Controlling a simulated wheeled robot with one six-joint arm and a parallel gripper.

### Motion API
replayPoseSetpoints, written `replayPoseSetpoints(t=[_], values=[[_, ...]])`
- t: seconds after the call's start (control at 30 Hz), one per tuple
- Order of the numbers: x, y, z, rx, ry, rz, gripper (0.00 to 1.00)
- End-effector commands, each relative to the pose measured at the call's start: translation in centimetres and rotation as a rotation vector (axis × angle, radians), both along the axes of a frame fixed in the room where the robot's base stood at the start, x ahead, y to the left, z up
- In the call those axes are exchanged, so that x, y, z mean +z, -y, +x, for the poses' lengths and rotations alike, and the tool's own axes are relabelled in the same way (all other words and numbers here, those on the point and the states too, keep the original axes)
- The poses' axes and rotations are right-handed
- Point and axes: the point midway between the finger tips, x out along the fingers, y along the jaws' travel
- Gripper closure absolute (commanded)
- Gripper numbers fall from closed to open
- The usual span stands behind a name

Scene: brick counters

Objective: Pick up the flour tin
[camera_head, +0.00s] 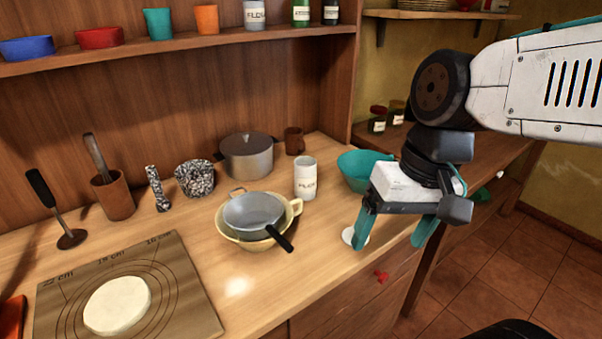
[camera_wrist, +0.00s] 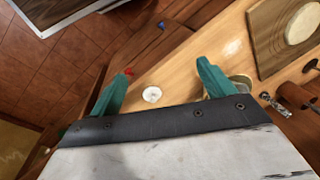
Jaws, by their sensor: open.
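A grey tin (camera_head: 254,14) with a similar label stands on the upper shelf. My gripper (camera_head: 390,240) is open and empty, pointing down near the counter's front edge, to the right of the white tin and apart from it. In the wrist view my gripper's teal fingers (camera_wrist: 164,68) are spread, and I cannot make out either tin there.
A white disc (camera_head: 350,237) lies near the left finger; it also shows in the wrist view (camera_wrist: 152,94). A teal bowl (camera_head: 362,178) stands behind my gripper. A pan (camera_head: 252,211) rests in the yellow bowl (camera_head: 228,235). A lidded pot (camera_head: 247,158) stands behind.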

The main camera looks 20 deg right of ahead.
Motion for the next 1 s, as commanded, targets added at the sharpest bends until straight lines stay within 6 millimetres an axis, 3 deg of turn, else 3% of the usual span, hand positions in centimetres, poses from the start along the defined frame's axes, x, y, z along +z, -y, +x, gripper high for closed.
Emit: replayPoseSetpoints(t=[0.2,0.37,0.5,0.63,0.8,1.0], values=[[-2.3,-5.2,6.8,-0.39,-0.195,0.426,0.19],[-3.9,-6.5,13.8,-0.764,-0.329,0.724,0.19],[-6.6,-5.1,20.3,-1.126,-0.431,0.95,0.19],[-9.8,-2.4,25.1,-1.434,-0.499,1.107,0.19],[-13.2,0.7,28.4,-1.695,-0.541,1.221,0.19],[-12.6,2.8,30.9,-1.886,-0.535,1.349,0.19]])
